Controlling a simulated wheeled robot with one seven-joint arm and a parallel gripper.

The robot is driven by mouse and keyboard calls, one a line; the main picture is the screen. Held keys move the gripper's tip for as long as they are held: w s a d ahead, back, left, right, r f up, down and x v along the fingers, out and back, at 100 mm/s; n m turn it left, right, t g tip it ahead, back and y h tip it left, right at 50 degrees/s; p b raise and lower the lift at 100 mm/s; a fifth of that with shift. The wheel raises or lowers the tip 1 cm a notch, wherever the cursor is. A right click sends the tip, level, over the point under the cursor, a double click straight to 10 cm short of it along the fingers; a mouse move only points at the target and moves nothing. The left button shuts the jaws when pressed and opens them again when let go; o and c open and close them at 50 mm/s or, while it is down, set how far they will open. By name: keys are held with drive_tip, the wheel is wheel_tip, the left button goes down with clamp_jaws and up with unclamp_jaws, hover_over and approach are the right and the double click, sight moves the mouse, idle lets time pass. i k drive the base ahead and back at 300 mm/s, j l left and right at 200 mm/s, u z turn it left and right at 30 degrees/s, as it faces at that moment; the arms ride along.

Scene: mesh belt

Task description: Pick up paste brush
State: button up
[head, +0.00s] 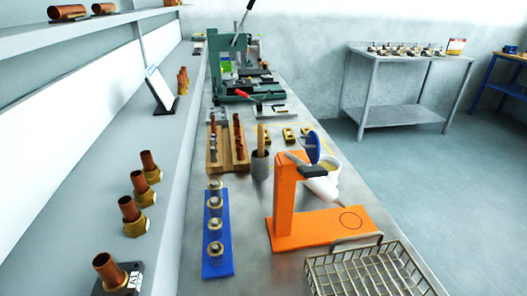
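A paste brush, as far as I can tell, stands upright in a grey cup (260,166) on the steel bench in the head view. Only its tan wooden handle (261,136) shows above the rim. Its lower end is hidden inside the cup. A pale tub (328,164) with a blue round lid (312,148) tilted up stands to the right, partly behind the orange stand. My gripper is not in view.
An orange stand (285,205) holding a white cylinder (322,187) is in front and to the right of the cup. A wooden rack (215,160) with copper tubes is close on its left. A blue strip (217,260) with rings and a wire basket (365,275) are nearer.

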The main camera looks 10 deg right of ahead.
sight(260, 128)
drive_tip(key=k+z, duration=0.3)
drive_tip(key=k+l+z, duration=0.15)
drive_tip(key=k+z, duration=0.15)
drive_tip(key=i+l+z, duration=0.1)
drive_tip(key=l+z, duration=0.15)
drive_tip(key=z, duration=0.2)
drive_tip(key=i+l+z, duration=0.15)
drive_tip(key=z, duration=0.3)
drive_tip(key=i+l+z, duration=0.2)
drive_tip(key=z, duration=0.2)
drive_tip(key=i+l+u, duration=0.2)
drive_tip(key=i, duration=0.2)
drive_tip(key=i+l+u, duration=0.2)
drive_tip(key=i, duration=0.25)
drive_tip(key=i+j+u, duration=0.15)
drive_tip(key=i+u, duration=0.25)
drive_tip(key=i, duration=0.15)
drive_tip(key=i+u, duration=0.55)
drive_tip(key=i, duration=0.55)
drive_tip(key=i+u, duration=0.2)
drive_tip(key=i, duration=0.45)
drive_tip(key=i+l+u, duration=0.15)
drive_tip(key=i, duration=0.55)
drive_tip(key=i+u, duration=0.25)
drive_tip(key=u, duration=0.15)
drive_tip(key=i+l+u, duration=0.1)
drive_tip(key=i+u, duration=0.15)
drive_tip(key=u, duration=0.2)
drive_tip(key=i+l+u, duration=0.2)
drive_tip(key=u, duration=0.2)
